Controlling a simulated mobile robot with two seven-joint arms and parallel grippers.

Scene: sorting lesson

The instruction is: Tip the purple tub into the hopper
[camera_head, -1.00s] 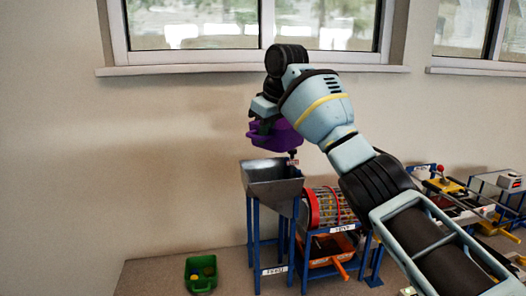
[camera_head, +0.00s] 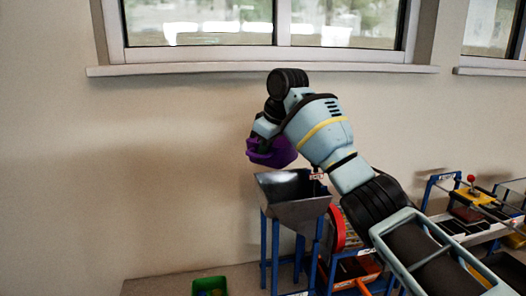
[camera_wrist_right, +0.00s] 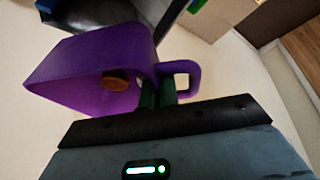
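The purple tub (camera_head: 274,154) hangs in the air just above and slightly left of the grey metal hopper (camera_head: 295,208). My right gripper (camera_head: 264,138) is shut on the tub's handle. In the right wrist view the green fingers (camera_wrist_right: 158,94) close on the handle beside the purple tub (camera_wrist_right: 85,75). The tub looks tilted there, and a round brown-orange piece (camera_wrist_right: 116,79) shows at it. The rest of its contents is hidden. The hopper's visible inside looks empty. My left gripper is not in view.
The hopper stands on blue legs, next to a red-rimmed drum (camera_head: 338,228) with an orange tray (camera_head: 352,275) below. A green tub (camera_head: 210,287) sits at the bottom edge. More blue-framed equipment (camera_head: 475,205) stands at right. The window sill (camera_head: 260,71) runs above the arm.

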